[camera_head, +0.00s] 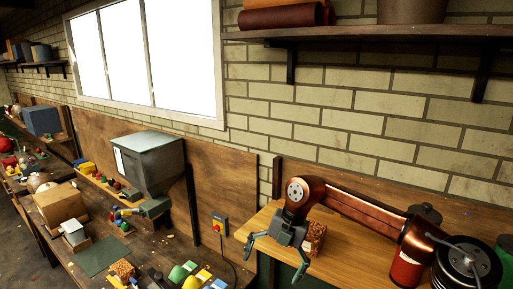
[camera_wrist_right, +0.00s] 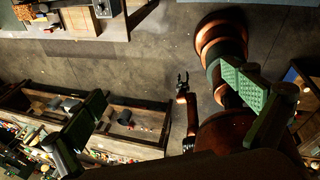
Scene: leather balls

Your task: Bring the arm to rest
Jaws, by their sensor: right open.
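My right arm comes in from the right in the head view, its copper links bent over a wooden bench. My right gripper (camera_head: 275,258) hangs at its end, with its two grey-green fingers spread wide and nothing between them. The left gripper does not show in the head view.
A speckled brown block (camera_head: 314,236) stands close beside the right gripper. A grey hopper (camera_head: 150,163) and a cardboard box (camera_head: 62,203) stand on the left bench, with several coloured blocks. A wall shelf (camera_head: 370,34) runs above the arm. Open floor (camera_wrist_right: 160,50) shows below the wrist.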

